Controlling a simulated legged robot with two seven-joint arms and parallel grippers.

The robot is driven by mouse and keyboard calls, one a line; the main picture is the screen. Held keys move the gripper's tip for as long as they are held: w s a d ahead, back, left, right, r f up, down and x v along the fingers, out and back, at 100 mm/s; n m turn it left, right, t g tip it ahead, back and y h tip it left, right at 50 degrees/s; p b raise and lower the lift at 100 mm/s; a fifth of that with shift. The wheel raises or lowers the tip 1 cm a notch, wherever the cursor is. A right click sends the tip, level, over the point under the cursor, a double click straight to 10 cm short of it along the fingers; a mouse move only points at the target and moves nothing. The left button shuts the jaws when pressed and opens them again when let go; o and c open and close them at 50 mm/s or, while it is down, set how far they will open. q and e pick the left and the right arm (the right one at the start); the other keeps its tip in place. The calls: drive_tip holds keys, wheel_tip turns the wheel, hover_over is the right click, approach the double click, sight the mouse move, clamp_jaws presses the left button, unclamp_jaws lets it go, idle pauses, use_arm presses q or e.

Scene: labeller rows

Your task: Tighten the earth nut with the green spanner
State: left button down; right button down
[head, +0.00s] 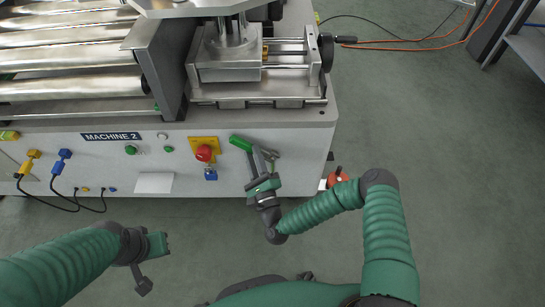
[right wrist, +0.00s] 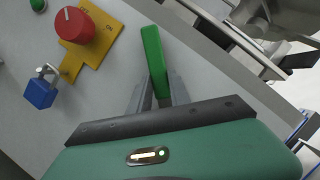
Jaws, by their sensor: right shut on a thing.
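In the right wrist view the spanner (right wrist: 154,60) shows as a green bar standing out between the two grey fingers (right wrist: 158,92). A small green and grey part shows just right of the fingers in the head view; I cannot tell what it is. I cannot make out the earth nut. My left gripper (head: 155,262) hangs over the floor at lower left, away from the machine; its finger opening is unclear.
Yellow and blue plugs with black cables (head: 62,160) are farther left. A metal vice-like slide (head: 260,75) is above.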

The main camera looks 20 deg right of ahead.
drive_tip(key=shift+d+r+m+h, duration=0.3)
drive_tip(key=shift+r+m+h, duration=0.1)
drive_tip(key=shift+m, duration=0.4)
drive_tip(key=shift+s+d+r+m+t+h, duration=0.1)
drive_tip(key=shift+d+r+m+t+h, duration=0.15)
drive_tip(key=shift+m, duration=0.4)
drive_tip(key=shift+s+d+r+m+t+h, duration=0.15)
drive_tip(key=shift+d+m+h, duration=0.15)
drive_tip(key=shift+m, duration=0.35)
drive_tip(key=shift+s+d+r+m+h, duration=0.15)
drive_tip(key=shift+d+m+h, duration=0.15)
drive_tip(key=shift+m, duration=0.25)
drive_tip(key=shift+w+d+r+m+h, duration=0.1)
drive_tip(key=shift+d+m+h, duration=0.1)
drive_tip(key=shift+m+h, duration=0.25)
drive_tip(key=shift+a+f+n+y, duration=0.1)
drive_tip(key=shift+a+n+y, duration=0.1)
drive_tip(key=shift+n+y, duration=0.15)
